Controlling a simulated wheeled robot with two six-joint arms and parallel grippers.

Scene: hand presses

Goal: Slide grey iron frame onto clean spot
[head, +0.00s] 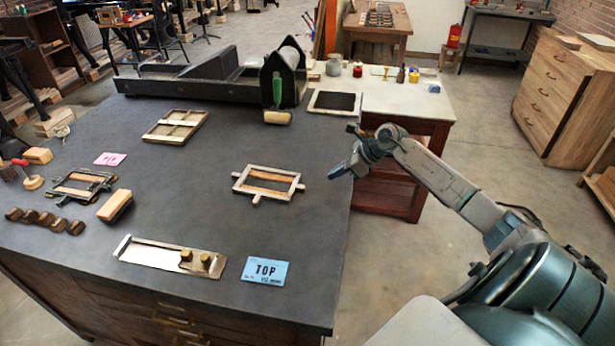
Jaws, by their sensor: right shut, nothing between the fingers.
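A light grey frame (268,184) with short lugs and a brown wooden inner part lies flat on the dark table (200,215), right of its middle. It best fits the grey iron frame. A darker metal frame (82,187) lies at the left, and a pale frame (175,126) lies farther back. No marked clean spot can be made out. My left gripper is not in view.
A hand press (210,75) with a roller stands along the back edge. Bare tabletop surrounds the light grey frame.

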